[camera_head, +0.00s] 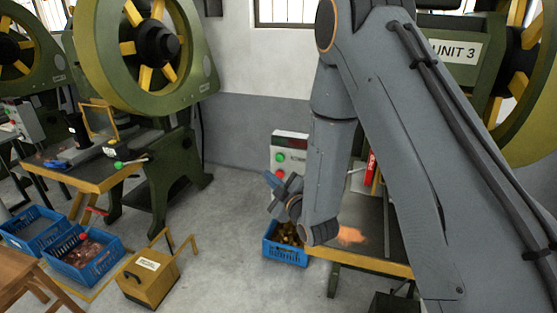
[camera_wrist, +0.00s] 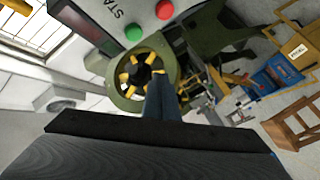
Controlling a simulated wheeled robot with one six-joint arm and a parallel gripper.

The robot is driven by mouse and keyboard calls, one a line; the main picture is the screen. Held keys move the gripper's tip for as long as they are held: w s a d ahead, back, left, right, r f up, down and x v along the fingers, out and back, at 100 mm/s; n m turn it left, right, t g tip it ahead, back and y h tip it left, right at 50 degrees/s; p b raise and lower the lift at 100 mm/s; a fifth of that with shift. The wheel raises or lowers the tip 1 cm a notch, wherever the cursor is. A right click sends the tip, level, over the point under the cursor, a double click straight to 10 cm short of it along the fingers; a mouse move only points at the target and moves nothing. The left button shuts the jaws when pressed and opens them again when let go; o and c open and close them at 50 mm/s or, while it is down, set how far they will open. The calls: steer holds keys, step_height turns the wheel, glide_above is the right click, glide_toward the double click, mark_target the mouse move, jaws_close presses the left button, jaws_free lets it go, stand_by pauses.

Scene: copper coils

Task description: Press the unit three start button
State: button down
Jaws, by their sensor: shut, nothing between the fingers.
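The UNIT 3 sign (camera_head: 455,50) is on the green press at the right, partly behind my arm. A grey control box (camera_head: 290,141) stands left of my forearm, with a green button (camera_head: 280,157) above a red button (camera_head: 281,174). In the wrist view the green button (camera_wrist: 133,32) and red button (camera_wrist: 165,10) appear at the top, beside partly cut-off lettering. My gripper (camera_head: 272,181) is just below and left of the buttons in the head view. In the wrist view its fingers (camera_wrist: 160,82) are together and empty. Whether they touch the box cannot be told.
A blue crate of copper-coloured pieces (camera_head: 287,254) stands below my gripper. The unit's worktable (camera_head: 375,265) is behind my forearm. Another green press (camera_head: 145,50), blue crates (camera_head: 88,270) and a yellow box (camera_head: 150,277) are at left. Floor between is clear.

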steer(key=shift+w+d+b, duration=0.3)
steer(key=shift+w+d, duration=0.15)
steer(key=shift+w, duration=0.7)
steer(key=shift+w+d+b, duration=0.25)
steer(key=shift+w+d, duration=0.15)
steer(key=shift+w, duration=0.8)
steer(key=shift+w+d+b, duration=0.3)
steer(key=shift+w+d, duration=0.15)
steer(key=shift+w, duration=0.7)
steer(key=shift+w, duration=0.1)
steer(key=shift+w+d, duration=0.15)
steer(key=shift+w, duration=0.1)
steer(key=shift+w+d+b, duration=0.15)
steer(key=shift+w+b, duration=0.3)
stand_by(0.4)
steer(key=shift+s+a, duration=0.3)
steer(key=shift+s, duration=0.55)
steer(key=shift+s, duration=0.1)
steer(key=s, duration=0.1)
steer(key=s+a, duration=0.1)
steer(key=s, duration=0.1)
steer(key=s+p, duration=0.1)
steer(key=shift+s+a, duration=0.25)
steer(key=shift+a, duration=0.1)
